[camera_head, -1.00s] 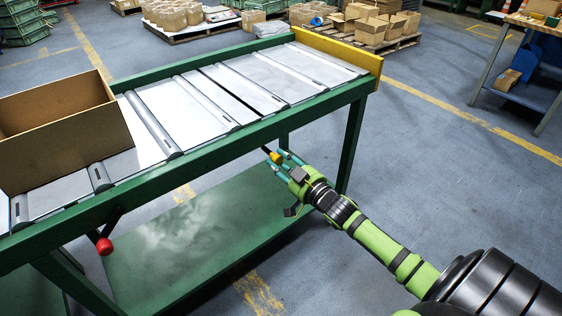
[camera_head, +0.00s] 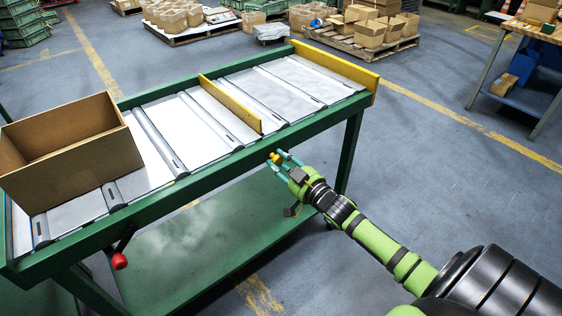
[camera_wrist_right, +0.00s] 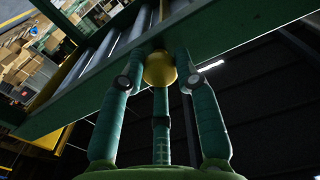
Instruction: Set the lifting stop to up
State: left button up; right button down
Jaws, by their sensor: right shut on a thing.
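The lifting stop (camera_head: 230,103) is a yellow bar that stands up between the rollers, across the green roller table (camera_head: 220,165). Its yellow knob (camera_head: 275,157) is at the table's near side, below the rail. My right gripper (camera_head: 281,160) is shut on this knob. In the right wrist view the yellow knob (camera_wrist_right: 160,69) sits between the fingers, just under the green rail (camera_wrist_right: 120,85). The fingers partly cover the knob, and its rod is hidden. My left gripper is not in view.
An open cardboard box (camera_head: 70,160) stands on the rollers at the left. A red-knobbed lever (camera_head: 119,261) hangs below the near rail. A fixed yellow end plate (camera_head: 335,68) closes the far right end. Floor right of the table is clear up to a workbench (camera_head: 520,75).

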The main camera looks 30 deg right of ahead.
jog(key=shift+w+r, duration=0.2)
jog(key=shift+r, duration=0.5)
jog(key=c, duration=0.9)
grip_release()
jog(key=shift+s+f, duration=0.1)
jog(key=shift+f, duration=0.05)
jog(key=shift+f, duration=0.1)
jog(key=shift+s, duration=0.25)
jog(key=s+d, duration=0.1)
jog(key=s, duration=1)
jog(key=shift+s, duration=0.25)
